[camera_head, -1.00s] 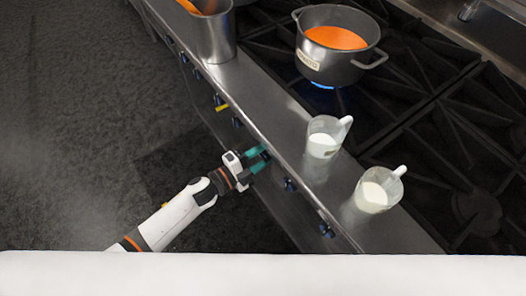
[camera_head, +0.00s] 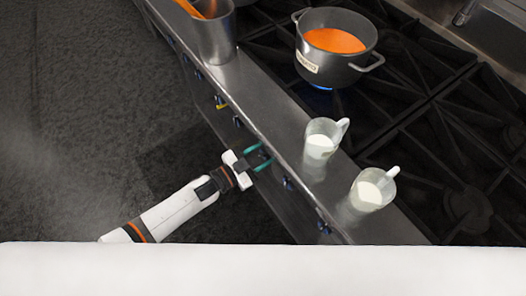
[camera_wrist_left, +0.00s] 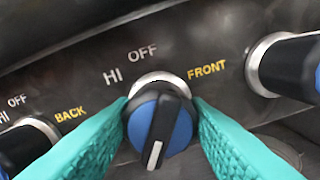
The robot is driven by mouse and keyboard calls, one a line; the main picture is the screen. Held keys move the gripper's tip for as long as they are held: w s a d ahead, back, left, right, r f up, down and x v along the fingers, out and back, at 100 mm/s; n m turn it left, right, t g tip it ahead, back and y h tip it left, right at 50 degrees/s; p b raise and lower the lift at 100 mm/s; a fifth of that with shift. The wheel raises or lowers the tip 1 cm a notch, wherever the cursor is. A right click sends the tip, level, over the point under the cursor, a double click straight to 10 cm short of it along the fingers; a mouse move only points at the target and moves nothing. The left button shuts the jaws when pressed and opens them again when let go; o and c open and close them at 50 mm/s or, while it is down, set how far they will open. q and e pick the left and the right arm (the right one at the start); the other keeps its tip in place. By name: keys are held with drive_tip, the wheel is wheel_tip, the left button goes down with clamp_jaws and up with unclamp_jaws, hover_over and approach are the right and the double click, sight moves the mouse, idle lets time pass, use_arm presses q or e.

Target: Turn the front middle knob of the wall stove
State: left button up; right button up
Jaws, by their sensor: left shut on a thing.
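A blue and black stove knob (camera_wrist_left: 158,128) with a white pointer line sits in the middle of the left wrist view. The pointer faces down and slightly left, away from the OFF mark above. The FRONT label is to its right and HI to its upper left. My left gripper (camera_head: 258,158) is at the stove's front panel in the head view. Its teal fingers stand on both sides of this knob and are shut on it. The knob is mostly hidden by the gripper in the head view. My right gripper is not in view.
Another knob (camera_wrist_left: 290,68) is close on the right, and one by the BACK label (camera_wrist_left: 28,145) on the left. Above the panel stand two cups of white liquid (camera_head: 320,146) (camera_head: 371,189), a pot (camera_head: 337,66) over a blue flame, and a metal container (camera_head: 212,38). The floor is clear.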

use_arm(q)
drive_tip(key=shift+n, duration=1.1)
drive_tip(key=shift+f, duration=0.1)
drive_tip(key=o, duration=1)
drive_tip(key=shift+c, duration=0.2)
drive_tip(key=b+v, duration=0.1)
drive_tip(key=v, duration=1.1)
drive_tip(key=shift+a, duration=0.1)
